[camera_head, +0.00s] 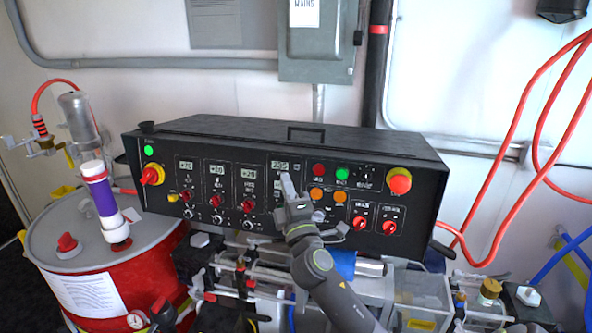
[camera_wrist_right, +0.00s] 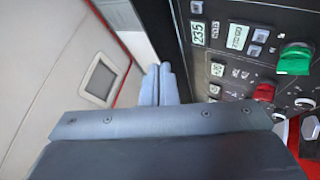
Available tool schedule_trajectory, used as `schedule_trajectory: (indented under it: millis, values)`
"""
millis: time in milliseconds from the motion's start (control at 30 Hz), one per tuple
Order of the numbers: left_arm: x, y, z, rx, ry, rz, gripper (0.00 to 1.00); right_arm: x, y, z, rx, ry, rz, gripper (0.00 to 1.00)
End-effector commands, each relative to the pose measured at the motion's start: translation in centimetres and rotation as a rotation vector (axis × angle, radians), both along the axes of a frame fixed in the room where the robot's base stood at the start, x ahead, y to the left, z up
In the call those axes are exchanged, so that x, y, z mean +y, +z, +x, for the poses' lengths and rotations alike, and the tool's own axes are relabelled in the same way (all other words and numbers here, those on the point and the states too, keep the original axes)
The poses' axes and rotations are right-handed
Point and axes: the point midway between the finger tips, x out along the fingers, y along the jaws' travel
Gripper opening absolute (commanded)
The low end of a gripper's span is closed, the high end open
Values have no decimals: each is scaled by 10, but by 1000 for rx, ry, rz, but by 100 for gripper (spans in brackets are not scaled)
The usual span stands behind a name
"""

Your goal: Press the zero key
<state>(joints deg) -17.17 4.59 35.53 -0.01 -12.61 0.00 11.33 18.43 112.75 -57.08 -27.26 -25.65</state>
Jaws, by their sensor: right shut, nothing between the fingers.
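The black control panel (camera_head: 340,172) faces me with several lit displays, small keys, knobs and lamps. I cannot tell which small key is the zero key; the labels are too small and my right gripper covers part of that column. My right gripper (camera_head: 286,182) is shut and empty, with its fingertips in front of the panel just below the 235 display. In the right wrist view its fingers (camera_wrist_right: 159,85) lie together to the left of the panel face. My left gripper is not in view.
A red drum (camera_head: 100,285) with a purple and white cylinder (camera_head: 104,203) stands at the left. Pipes and fittings crowd the space below the panel. Red hoses (camera_head: 510,150) hang at the right. A grey box (camera_head: 317,45) is on the wall behind.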

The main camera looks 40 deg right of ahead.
Motion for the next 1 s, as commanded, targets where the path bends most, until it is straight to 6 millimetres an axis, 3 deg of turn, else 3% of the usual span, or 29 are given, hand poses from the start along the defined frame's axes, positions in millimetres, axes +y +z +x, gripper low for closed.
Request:
schedule_trajectory:
  millis: [300, 500, 1000]
  values:
    - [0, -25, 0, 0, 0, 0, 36, -35, -10, 29, -1, -3, -4, 0]
    - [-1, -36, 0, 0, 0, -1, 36, -48, -14, 41, -1, -2, -2, 0]
    - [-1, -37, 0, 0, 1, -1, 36, -53, -12, 45, 0, -1, 1, 0]
